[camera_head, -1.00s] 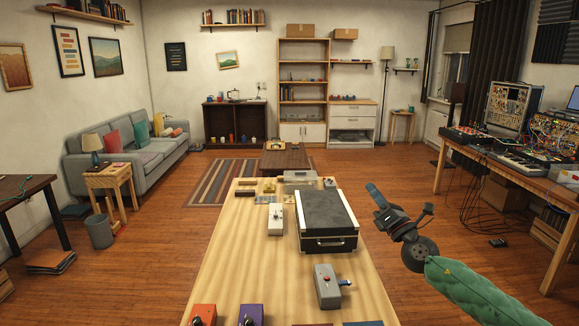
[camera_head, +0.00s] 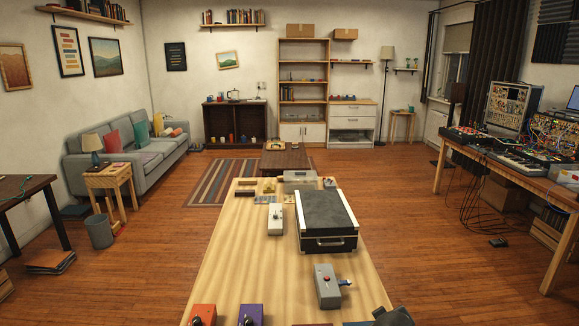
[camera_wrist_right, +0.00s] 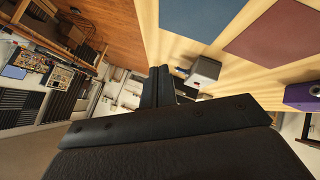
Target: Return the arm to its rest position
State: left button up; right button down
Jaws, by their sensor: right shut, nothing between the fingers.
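My right gripper is at the bottom edge of the head view, where only a dark part of it or its wrist (camera_head: 393,316) shows by the table's front right corner. In the right wrist view its dark fingers (camera_wrist_right: 160,86) are together with nothing between them. They are apart from the grey pedal box (camera_wrist_right: 205,71) on the wooden table. My left gripper is in neither view.
The wooden table (camera_head: 245,270) holds a black case (camera_head: 327,211), a grey pedal (camera_head: 327,287), a white pedal (camera_head: 275,217), an orange box (camera_head: 202,315) and a purple box (camera_head: 251,315).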

jog(key=s+a+f+m+g+y, duration=0.1)
jog(key=s+a+f+g, duration=0.1)
jog(key=s+f, duration=0.5)
jog(key=s+a+f+m+g+y, duration=0.1)
jog(key=s+a+f+g, duration=0.2)
jog(key=s+f, duration=0.5)
jog(key=s+a+f+g+y, duration=0.2)
jog(key=s+f, duration=0.6)
jog(key=s, duration=1.1)
jog(key=shift+a+f+m+g, duration=0.25)
jog(key=shift+a+m+g, duration=0.15)
jog(key=shift+a, duration=0.4)
